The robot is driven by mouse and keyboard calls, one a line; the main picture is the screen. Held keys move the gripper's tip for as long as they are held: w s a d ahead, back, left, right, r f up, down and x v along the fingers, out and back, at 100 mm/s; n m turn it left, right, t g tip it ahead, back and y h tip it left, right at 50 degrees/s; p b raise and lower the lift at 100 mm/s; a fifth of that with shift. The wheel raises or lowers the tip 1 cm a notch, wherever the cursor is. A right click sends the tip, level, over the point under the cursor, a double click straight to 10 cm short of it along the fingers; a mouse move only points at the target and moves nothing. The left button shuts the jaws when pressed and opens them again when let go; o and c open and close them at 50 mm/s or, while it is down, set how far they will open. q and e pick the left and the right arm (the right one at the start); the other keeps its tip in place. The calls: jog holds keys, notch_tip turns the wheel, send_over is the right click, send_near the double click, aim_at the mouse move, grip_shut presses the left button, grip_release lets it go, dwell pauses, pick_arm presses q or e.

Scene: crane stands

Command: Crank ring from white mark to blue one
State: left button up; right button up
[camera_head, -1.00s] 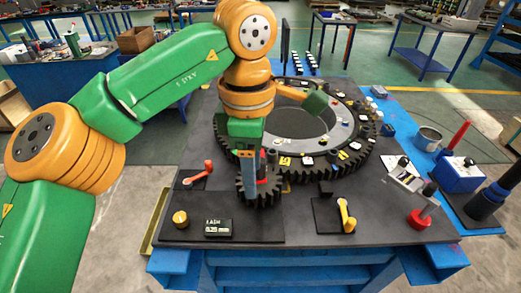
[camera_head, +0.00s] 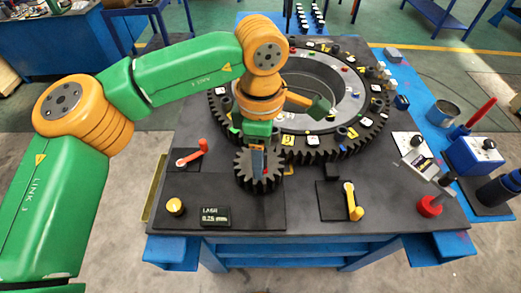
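The large dark toothed ring (camera_head: 328,148) lies flat on the table, with small white, yellow and other coloured marks around its top; which marks the task means is too small to tell. A smaller dark pinion gear (camera_head: 245,178) sits at its near left edge, seemingly in mesh with it. My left gripper (camera_head: 258,160) points down over the pinion. Something red shows beside its fingers, probably part of a crank handle, mostly hidden. I cannot tell whether the fingers are closed on it. My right gripper is not in view.
A red-handled lever (camera_head: 192,155) stands left of the pinion and a yellow-handled lever (camera_head: 350,200) to its right. A yellow knob (camera_head: 174,206) and a small display (camera_head: 215,215) are at the front left. A blue box (camera_head: 474,155) and a metal cup (camera_head: 442,113) stand on the right.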

pick_arm(q)
jog(key=shift+s+r, duration=0.1)
jog(key=shift+s, duration=0.05)
grip_shut()
dwell(1.1)
